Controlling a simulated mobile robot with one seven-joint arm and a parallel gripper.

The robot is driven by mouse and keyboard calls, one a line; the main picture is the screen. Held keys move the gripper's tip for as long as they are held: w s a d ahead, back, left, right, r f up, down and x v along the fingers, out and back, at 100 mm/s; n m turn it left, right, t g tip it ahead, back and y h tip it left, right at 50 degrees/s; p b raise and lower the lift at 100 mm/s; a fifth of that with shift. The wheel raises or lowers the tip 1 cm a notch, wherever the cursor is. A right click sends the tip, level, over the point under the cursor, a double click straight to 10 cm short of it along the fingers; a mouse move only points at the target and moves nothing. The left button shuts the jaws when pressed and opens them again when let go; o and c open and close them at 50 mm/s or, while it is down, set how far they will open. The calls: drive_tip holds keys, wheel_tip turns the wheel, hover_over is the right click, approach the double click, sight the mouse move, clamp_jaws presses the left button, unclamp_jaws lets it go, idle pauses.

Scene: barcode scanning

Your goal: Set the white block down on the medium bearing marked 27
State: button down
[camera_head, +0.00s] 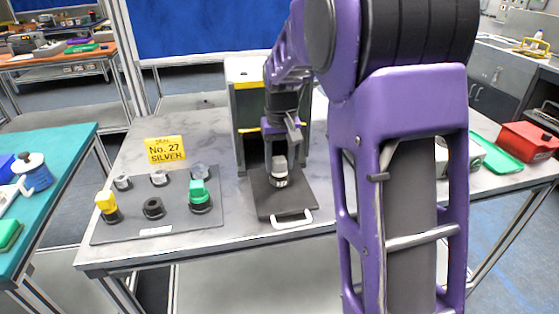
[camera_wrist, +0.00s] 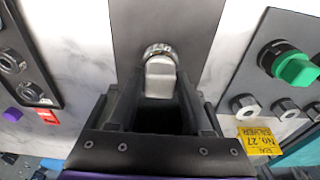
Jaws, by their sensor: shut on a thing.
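The white block (camera_head: 279,163) is upright between the fingers of my gripper (camera_head: 278,155), over the dark sliding plate (camera_head: 266,201). My gripper is shut on it. A silver ring-shaped bearing (camera_head: 281,182) shows directly below the block. In the wrist view, the block (camera_wrist: 160,78) reaches forward from between the fingers of my gripper (camera_wrist: 160,95), and the bearing (camera_wrist: 159,49) is at its far end. The bearing has small marks that I cannot read. I cannot tell whether block and bearing touch, or whether the bearing rests on the plate.
A grey mat (camera_head: 135,215) to the left holds a yellow block (camera_head: 106,202), a green block (camera_head: 198,190), a black ring (camera_head: 153,208) and several silver parts. A yellow sign (camera_head: 165,149) reads "No. 27 SILVER". The plate has a white handle (camera_head: 292,221) in front.

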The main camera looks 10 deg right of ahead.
drive_tip(key=shift+f, duration=0.2)
unclamp_jaws()
drive_tip(key=shift+r, duration=0.1)
wheel_tip(320, 180, up, 8)
drive_tip(key=p, duration=0.6)
drive_tip(key=shift+f, duration=0.35)
drive_tip(key=shift+a, duration=0.1)
